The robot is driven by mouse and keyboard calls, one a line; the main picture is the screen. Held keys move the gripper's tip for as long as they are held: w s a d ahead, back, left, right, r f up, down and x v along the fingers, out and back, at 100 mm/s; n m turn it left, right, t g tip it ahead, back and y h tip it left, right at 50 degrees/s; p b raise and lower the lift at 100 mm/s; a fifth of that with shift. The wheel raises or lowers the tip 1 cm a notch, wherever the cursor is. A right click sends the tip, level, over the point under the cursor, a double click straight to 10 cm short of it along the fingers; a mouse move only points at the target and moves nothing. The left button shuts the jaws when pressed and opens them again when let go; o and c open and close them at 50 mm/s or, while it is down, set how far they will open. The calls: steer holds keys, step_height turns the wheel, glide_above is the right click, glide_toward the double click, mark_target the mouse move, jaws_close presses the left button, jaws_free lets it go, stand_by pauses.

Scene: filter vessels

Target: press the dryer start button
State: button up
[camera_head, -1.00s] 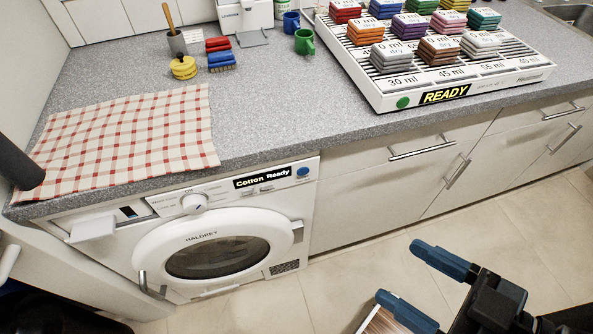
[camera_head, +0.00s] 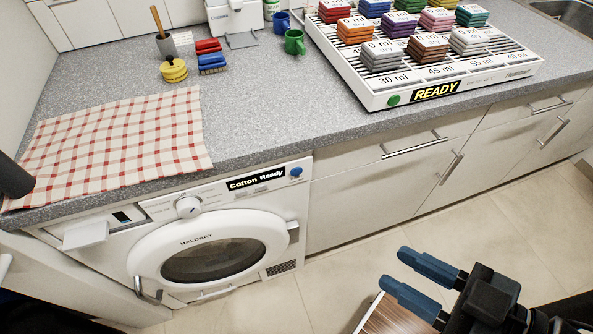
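A white front-loading machine (camera_head: 150,262) marked HALDREY stands under the counter. Its black display (camera_head: 256,178) reads "Cotton Ready", and a round blue button (camera_head: 296,172) sits just right of it. A white slatted tray (camera_head: 470,93) on the counter shows "READY" on its front, with a round green button (camera_head: 394,99) at its left front corner. Both buttons are in plain view and untouched. My gripper (camera_head: 394,267), with two blue fingers, is at lower right over the floor, apart from both buttons. Its fingers are parallel with a gap between them, and nothing shows in it.
Coloured stacks labelled "0 ml dry" lie on the tray. A checked cloth (camera_head: 115,140) covers the counter's left front. Blue (camera_head: 281,23) and green (camera_head: 294,42) mugs and sponges (camera_head: 211,62) stand further back. Drawer handles (camera_head: 415,145) stick out at right.

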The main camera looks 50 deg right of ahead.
jaws_close()
stand_by(1.1)
